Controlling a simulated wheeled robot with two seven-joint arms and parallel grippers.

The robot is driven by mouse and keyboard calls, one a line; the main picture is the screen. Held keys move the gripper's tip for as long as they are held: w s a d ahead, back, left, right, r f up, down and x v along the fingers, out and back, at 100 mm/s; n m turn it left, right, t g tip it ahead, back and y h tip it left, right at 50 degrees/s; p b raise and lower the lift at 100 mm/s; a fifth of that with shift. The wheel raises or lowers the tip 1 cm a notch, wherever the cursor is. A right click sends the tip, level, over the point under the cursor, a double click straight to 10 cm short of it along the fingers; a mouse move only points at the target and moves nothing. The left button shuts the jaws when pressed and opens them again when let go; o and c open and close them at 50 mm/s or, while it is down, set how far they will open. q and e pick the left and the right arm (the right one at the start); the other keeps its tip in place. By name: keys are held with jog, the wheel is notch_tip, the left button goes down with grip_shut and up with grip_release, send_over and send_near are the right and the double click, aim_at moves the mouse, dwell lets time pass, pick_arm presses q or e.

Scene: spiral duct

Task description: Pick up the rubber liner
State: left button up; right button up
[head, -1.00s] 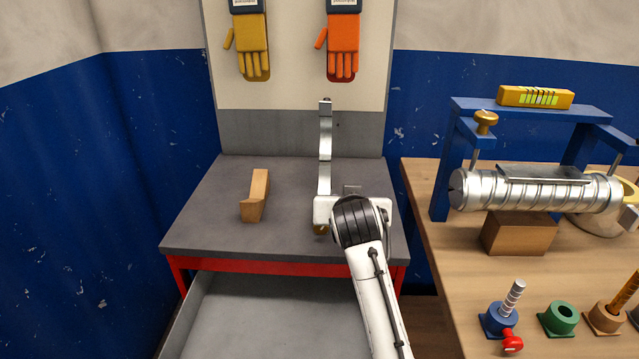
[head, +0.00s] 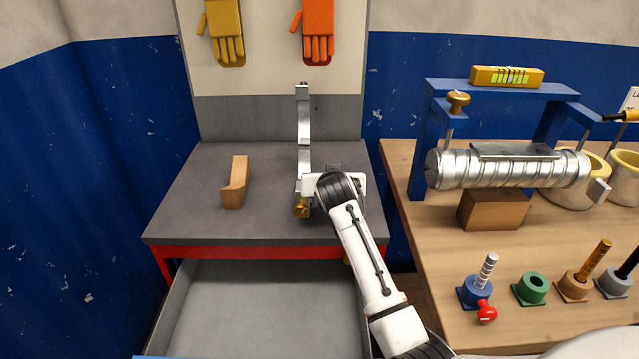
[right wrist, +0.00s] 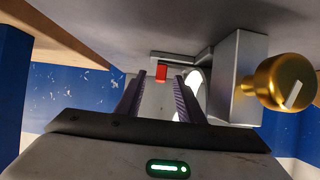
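I cannot make out a rubber liner for certain in either view. A tall metal strap (head: 303,130) stands on the grey bench top, with a brass knob (head: 301,208) at its foot. My right gripper (head: 308,184) is beside the strap's lower part; its fingertips are hard to see there. In the right wrist view its two fingers (right wrist: 157,98) are apart, with nothing clearly held. A small red piece (right wrist: 161,73) shows beyond them, and a metal block (right wrist: 238,78) with the brass knob (right wrist: 283,82) is at the right. My left gripper is not in view.
A wooden block (head: 234,185) lies left on the bench (head: 195,220), above an open empty drawer (head: 260,310). At the right, a wooden table (head: 425,240) carries a spiral metal duct (head: 510,168) under a blue frame (head: 500,90) and several coloured holders.

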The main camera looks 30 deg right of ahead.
grip_shut()
